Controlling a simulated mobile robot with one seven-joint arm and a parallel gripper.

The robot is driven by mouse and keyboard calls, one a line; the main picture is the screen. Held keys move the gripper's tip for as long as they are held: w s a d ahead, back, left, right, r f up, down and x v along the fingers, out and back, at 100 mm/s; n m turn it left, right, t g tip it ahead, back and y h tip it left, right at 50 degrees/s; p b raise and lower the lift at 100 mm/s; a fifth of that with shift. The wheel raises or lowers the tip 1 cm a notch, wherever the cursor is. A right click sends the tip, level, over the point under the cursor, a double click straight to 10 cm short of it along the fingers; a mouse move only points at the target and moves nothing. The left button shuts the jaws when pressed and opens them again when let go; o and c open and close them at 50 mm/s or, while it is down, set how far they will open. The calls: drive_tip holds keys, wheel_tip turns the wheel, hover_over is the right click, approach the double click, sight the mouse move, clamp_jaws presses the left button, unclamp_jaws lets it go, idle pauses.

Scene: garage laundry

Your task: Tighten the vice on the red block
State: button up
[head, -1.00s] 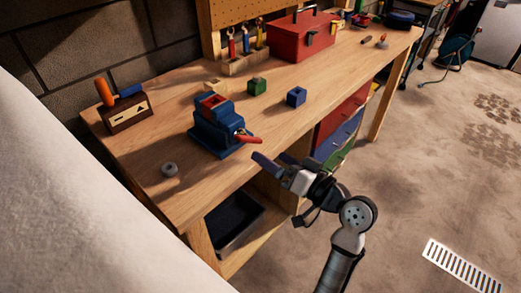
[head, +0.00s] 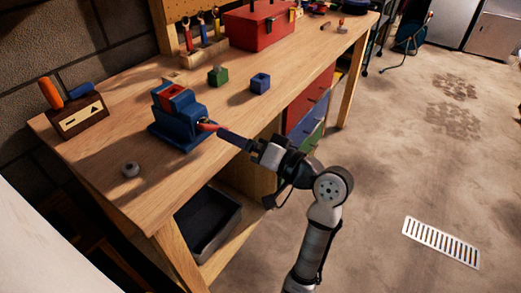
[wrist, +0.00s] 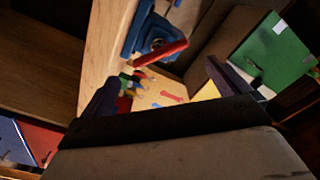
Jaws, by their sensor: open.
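The blue vice (head: 180,132) stands on the workbench near its front edge. The red block (head: 173,91) sits between the jaws at the vice's top; I cannot tell how tightly. The vice's red handle (head: 209,126) points toward my arm. My gripper (head: 225,133) is open, with its fingers close to the handle's end. In the wrist view, the handle (wrist: 160,53) lies ahead of the gap between the two spread fingers of my gripper (wrist: 161,75), with part of the blue vice (wrist: 140,30) behind it. Contact with the handle cannot be told.
A green block (head: 218,76) and a blue block (head: 260,83) stand on the workbench (head: 130,205) behind the vice. A wooden tool holder (head: 80,118) is at left, a small grey ring (head: 130,170) in front. A red toolbox (head: 260,27) stands at the back. A black bin (head: 208,222) sits below.

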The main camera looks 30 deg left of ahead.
sight(214, 125)
drive_tip(key=a, duration=0.2)
drive_tip(key=a+p, duration=0.1)
drive_tip(key=a, duration=0.5)
drive_tip(key=shift+w+a+p, duration=0.15)
drive_tip(key=shift+w+p, duration=0.15)
drive_tip(key=shift+a+f+n+b, duration=0.15)
drive_tip(key=shift+f+n+b, duration=0.2)
drive_tip(key=shift+b, duration=0.35)
drive_tip(key=shift+r+n+b, duration=0.1)
drive_tip(key=shift+n+b, duration=0.2)
drive_tip(key=shift+n, duration=0.25)
drive_tip(key=d+r+m+p, duration=0.1)
drive_tip(key=d+m+p, duration=0.15)
drive_tip(key=d, duration=1.15)
drive_tip(key=shift+n, duration=0.65)
drive_tip(key=a, duration=0.4)
drive_tip(key=a+p, duration=0.1)
drive_tip(key=a, duration=0.4)
drive_tip(key=a+p, duration=0.1)
drive_tip(key=a, duration=0.4)
drive_tip(key=shift+w+f, duration=0.2)
drive_tip(key=shift+f, duration=0.15)
drive_tip(key=shift+n, duration=0.7)
drive_tip(key=s+d+m+b, duration=0.1)
drive_tip(key=d+b, duration=0.3)
drive_tip(key=d, duration=1)
drive_tip(key=shift+d+r+m, duration=0.2)
drive_tip(key=shift+d+m, duration=0.05)
drive_tip(key=shift+m, duration=0.35)
